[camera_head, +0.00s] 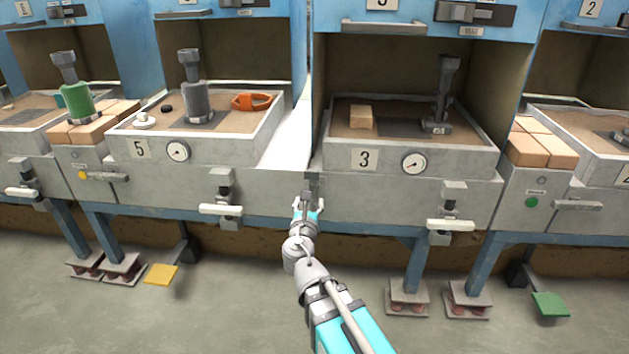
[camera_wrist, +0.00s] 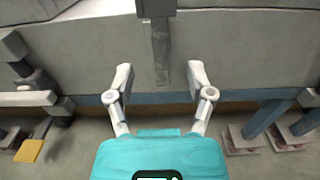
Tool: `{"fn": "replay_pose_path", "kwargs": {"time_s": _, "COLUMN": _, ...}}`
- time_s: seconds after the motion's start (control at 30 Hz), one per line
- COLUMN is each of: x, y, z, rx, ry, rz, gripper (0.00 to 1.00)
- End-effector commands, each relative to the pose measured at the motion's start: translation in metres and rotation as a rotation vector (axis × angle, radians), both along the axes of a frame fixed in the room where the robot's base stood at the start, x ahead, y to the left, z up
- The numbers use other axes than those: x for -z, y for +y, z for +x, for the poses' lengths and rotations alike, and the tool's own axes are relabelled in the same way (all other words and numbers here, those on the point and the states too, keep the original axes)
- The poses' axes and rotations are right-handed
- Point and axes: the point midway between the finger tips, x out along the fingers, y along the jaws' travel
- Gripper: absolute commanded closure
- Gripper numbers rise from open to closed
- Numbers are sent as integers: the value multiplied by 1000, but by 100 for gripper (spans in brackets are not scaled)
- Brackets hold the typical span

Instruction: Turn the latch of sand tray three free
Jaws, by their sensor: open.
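Sand tray three (camera_head: 477,165) is a grey box of sand with a "3" plate and a round gauge on its front. A small grey upright bar on a dark bracket (camera_head: 313,181) is at its lower left front corner, looking like a latch. In the wrist view this bar (camera_wrist: 160,50) hangs straight down, ahead of and between my fingers. My gripper (camera_head: 308,203) is open and empty, just below the bar; it also shows in the wrist view (camera_wrist: 160,72). I cannot tell whether either finger touches the bar.
A fitting with a white handle (camera_head: 450,225) is lower right of tray three. Tray five (camera_head: 215,150) stands left with a similar white handle (camera_head: 220,209). Blue legs (camera_head: 415,262) and several pedals (camera_head: 467,298) are below. The floor in front is clear.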

Motion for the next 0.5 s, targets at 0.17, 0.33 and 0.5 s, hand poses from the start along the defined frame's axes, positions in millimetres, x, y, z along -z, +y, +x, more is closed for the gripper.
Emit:
{"fn": "replay_pose_path", "kwargs": {"time_s": 0.17, "x": 0, "y": 0, "z": 22, "rx": 1, "ry": 0, "rz": 0, "gripper": 31}}
{"fn": "replay_pose_path", "kwargs": {"time_s": 0.33, "x": 0, "y": 0, "z": 44, "rx": 1, "ry": 0, "rz": 0, "gripper": 31}}
{"fn": "replay_pose_path", "kwargs": {"time_s": 0.5, "x": 0, "y": -2, "z": 71, "rx": 2, "ry": 0, "rz": 0, "gripper": 31}}
